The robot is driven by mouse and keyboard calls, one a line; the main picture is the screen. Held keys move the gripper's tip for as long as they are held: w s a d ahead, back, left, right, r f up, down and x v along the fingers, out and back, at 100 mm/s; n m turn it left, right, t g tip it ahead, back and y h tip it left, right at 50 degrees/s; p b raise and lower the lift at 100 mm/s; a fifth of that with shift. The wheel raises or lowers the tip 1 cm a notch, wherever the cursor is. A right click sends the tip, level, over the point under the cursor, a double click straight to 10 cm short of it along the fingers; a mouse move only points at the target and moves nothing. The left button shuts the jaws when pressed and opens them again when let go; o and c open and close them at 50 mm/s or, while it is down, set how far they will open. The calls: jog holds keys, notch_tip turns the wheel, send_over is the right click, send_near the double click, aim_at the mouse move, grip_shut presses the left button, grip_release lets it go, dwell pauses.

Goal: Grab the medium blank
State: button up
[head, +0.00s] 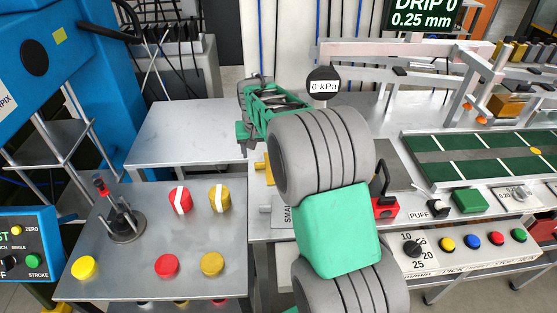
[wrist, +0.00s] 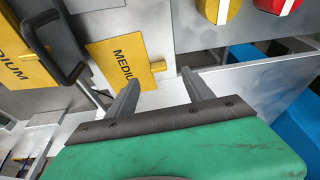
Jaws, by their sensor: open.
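A flat yellow plate lettered MEDIUM (wrist: 112,52), with a small yellow tab (wrist: 158,66) on its edge, lies on a grey surface in the wrist view. A bit of yellow (head: 262,167) shows left of my arm in the head view; my arm hides what is around it. My gripper (wrist: 160,90) is open, its two fingers apart and pointing toward the tabbed edge of the plate. Nothing shows between the fingers. In the head view my forearm covers much of the bench, and the fingertips are not clear there.
Another yellow MEDIUM plate (wrist: 10,52) lies near a black handle (wrist: 62,62). Yellow (head: 220,198) and red (head: 180,200) striped knobs stand on the left table, beside a black stand (head: 125,222). A green conveyor (head: 480,158) is at right. The back-left table (head: 185,130) is bare.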

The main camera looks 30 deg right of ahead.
aim_at(260, 163)
jog(key=x, duration=0.3)
jog(key=p+x, duration=0.1)
jog(key=x, duration=0.2)
jog(key=w+d+p+x, duration=0.1)
jog(key=x, duration=0.2)
jog(key=shift+r, duration=0.15)
grip_shut()
